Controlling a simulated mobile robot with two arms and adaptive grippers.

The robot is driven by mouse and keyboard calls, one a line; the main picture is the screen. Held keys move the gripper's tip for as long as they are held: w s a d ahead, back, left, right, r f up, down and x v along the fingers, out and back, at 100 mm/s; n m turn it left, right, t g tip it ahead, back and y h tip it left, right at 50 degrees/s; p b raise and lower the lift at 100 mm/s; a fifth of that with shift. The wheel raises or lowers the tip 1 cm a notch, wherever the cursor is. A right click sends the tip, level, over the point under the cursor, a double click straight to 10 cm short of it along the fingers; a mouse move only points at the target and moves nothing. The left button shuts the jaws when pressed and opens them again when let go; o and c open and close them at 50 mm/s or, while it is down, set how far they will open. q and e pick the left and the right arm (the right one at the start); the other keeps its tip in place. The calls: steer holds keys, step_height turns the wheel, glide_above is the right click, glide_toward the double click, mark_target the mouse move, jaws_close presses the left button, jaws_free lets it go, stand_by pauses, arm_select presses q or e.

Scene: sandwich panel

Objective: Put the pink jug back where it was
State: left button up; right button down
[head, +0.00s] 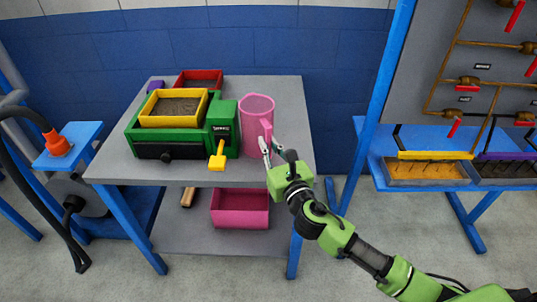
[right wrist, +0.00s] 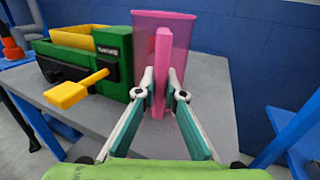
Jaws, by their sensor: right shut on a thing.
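The pink jug (head: 255,112) stands upright at the right part of the grey tabletop, just right of a green machine (head: 223,122). Its handle faces my right gripper (head: 265,145). In the right wrist view, the jug (right wrist: 188,40) fills the upper middle, and the two fingers of my right gripper (right wrist: 164,92) are shut on its vertical handle (right wrist: 161,75). The jug's base seems to be on or very near the tabletop; I cannot tell for certain. My left gripper is not in view.
The machine has a yellow lever (head: 217,160) in front and a yellow tray (head: 172,91) of dark material on top. A red box (head: 199,75) and a purple item (head: 156,86) stand behind. A pink bin (head: 240,209) is on the lower shelf. The tabletop's right edge is clear.

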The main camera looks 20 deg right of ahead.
step_height(320, 180, down, 3)
steer(key=shift+f+b, duration=0.15)
steer(key=shift+b, duration=0.2)
steer(key=c, duration=2.1)
jaws_free()
steer(key=shift+c, duration=0.2)
steer(key=shift+s, duration=0.3)
steer(key=s+d+b, duration=0.1)
steer(key=s, duration=1)
steer(key=shift+s+d, duration=0.15)
steer(key=shift+d, duration=0.05)
